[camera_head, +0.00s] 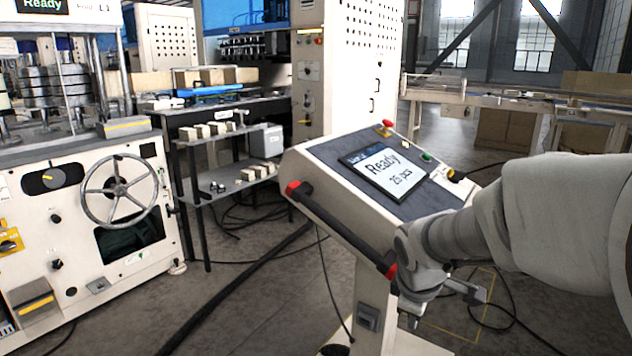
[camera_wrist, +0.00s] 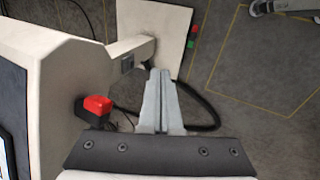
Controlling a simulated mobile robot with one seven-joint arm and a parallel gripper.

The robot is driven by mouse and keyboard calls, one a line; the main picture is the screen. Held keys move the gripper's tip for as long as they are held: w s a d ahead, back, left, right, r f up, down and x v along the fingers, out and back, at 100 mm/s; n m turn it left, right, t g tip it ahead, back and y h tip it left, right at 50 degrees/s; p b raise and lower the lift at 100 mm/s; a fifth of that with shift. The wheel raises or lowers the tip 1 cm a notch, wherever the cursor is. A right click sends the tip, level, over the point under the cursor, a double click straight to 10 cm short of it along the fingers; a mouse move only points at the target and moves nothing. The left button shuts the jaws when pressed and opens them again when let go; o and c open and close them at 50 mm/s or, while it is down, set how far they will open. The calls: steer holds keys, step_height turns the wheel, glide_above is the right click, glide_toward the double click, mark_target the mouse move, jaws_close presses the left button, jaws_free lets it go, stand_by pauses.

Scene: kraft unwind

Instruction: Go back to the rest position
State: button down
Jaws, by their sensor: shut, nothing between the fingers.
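My gripper (camera_wrist: 161,100) shows in the wrist view with its two grey fingers together and nothing between them. It points down toward the floor, just beside the control console. In the head view my arm comes in from the right and my gripper (camera_head: 410,320) hangs low in front of the console's right side, partly hidden by the wrist. The console (camera_head: 335,150) has a sloped top with a screen (camera_head: 385,172) that reads "Ready" and "25 pcs".
A black bar with red ends (camera_head: 340,228) runs along the console's front edge; one red end (camera_wrist: 97,105) is close left of my gripper. A cream machine with a handwheel (camera_head: 118,188) stands left. Shelves with small blocks (camera_head: 225,180) stand behind. Cables cross the floor.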

steer(key=s+a+r+m+y, duration=0.1)
steer(key=s+r+m, duration=0.25)
steer(key=s, duration=0.25)
steer(key=s+a+r+m+t, duration=0.1)
steer(key=s+r+m, duration=0.1)
steer(key=s+m, duration=0.35)
steer(key=s+a+r+m+y, duration=0.1)
steer(key=s+a+r+m, duration=0.15)
steer(key=s, duration=0.45)
step_height(320, 180, up, 21)
steer(key=p, duration=2)
steer(key=shift+s+d+p, duration=0.15)
steer(key=shift+d+p, duration=0.25)
steer(key=shift+d, duration=0.05)
steer(key=c, duration=1.5)
jaws_free()
steer(key=shift+c, duration=0.2)
